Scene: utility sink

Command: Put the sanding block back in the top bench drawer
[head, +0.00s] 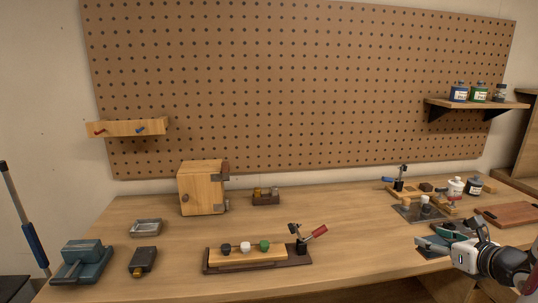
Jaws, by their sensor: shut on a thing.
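No other sanding block can be told for sure. The top bench drawer is not clearly in view; only the bench top and its front edge show.
A clamp fixture (275,256) stands front centre, a wooden box (201,188) behind it. A vise (83,262) and a dark block with a yellow end (142,262) are at left. Bottles (456,187) and a reddish board (508,216) are at right.

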